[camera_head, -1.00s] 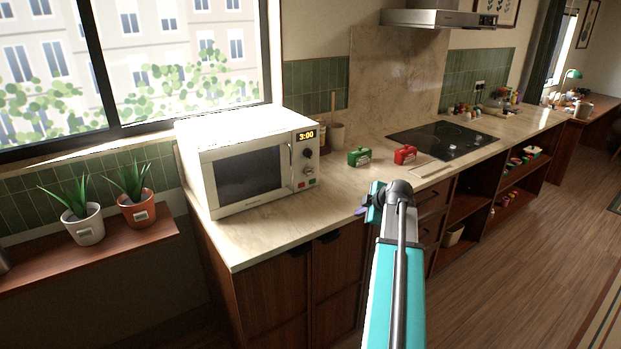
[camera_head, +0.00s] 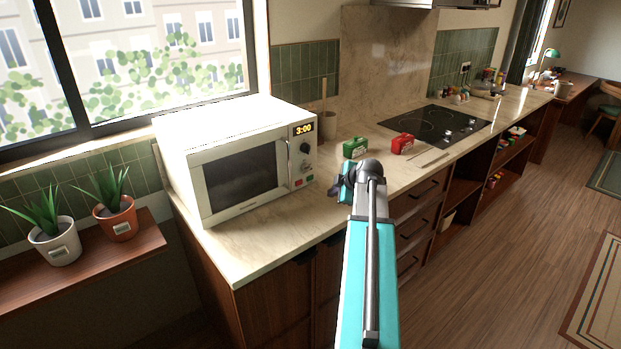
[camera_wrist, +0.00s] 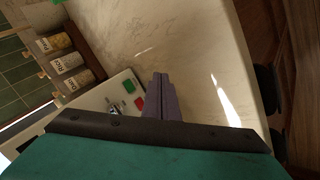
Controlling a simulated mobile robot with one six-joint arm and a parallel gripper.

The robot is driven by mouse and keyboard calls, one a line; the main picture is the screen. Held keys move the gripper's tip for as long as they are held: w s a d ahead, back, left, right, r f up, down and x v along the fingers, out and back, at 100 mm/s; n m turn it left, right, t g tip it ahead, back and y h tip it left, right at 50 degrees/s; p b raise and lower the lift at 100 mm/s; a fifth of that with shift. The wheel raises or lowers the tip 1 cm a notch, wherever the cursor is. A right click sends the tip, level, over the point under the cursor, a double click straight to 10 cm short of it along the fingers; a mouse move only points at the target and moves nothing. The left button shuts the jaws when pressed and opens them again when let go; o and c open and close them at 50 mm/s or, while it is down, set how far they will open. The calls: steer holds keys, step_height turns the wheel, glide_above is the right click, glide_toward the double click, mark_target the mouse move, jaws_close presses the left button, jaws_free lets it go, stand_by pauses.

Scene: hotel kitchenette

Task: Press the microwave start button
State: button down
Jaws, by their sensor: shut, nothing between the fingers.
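The white microwave (camera_head: 225,122) stands on the counter, door shut, its display (camera_head: 303,129) reading 3:00. Its control panel has dark knobs (camera_head: 304,147) above small green and red buttons. In the wrist view I see the green button (camera_wrist: 128,87), the red button (camera_wrist: 139,103) and a knob (camera_wrist: 114,108); no button label is readable. My gripper (camera_head: 337,190) is to the right of the panel in the head view. In the wrist view its fingers (camera_wrist: 160,78) are together and empty, just right of the buttons. Contact with the panel cannot be told.
A green box (camera_head: 355,147) and a red box (camera_head: 402,144) stand on the counter beyond my gripper. The cooktop (camera_head: 436,127) is farther back. Labelled canisters (camera_wrist: 66,62) show in the wrist view. Bare countertop (camera_head: 270,229) lies before the microwave.

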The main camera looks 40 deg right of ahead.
mark_target(310, 178)
steer(key=shift+s+d, duration=0.1)
steer(key=shift+d, duration=0.05)
steer(key=shift+w, duration=0.2)
steer(key=shift+w+d+r+p, duration=0.15)
steer(key=shift+w+p, duration=0.4)
steer(key=shift+w, duration=0.9)
steer(key=shift+w+d+f+p, duration=0.1)
steer(key=shift+w+p, duration=0.4)
steer(key=shift+w, duration=0.95)
steer(key=shift+w+b, duration=0.3)
steer(key=shift+w, duration=0.95)
steer(key=shift+w+b, duration=0.15)
steer(key=shift+b, duration=0.2)
steer(key=shift+w, duration=0.25)
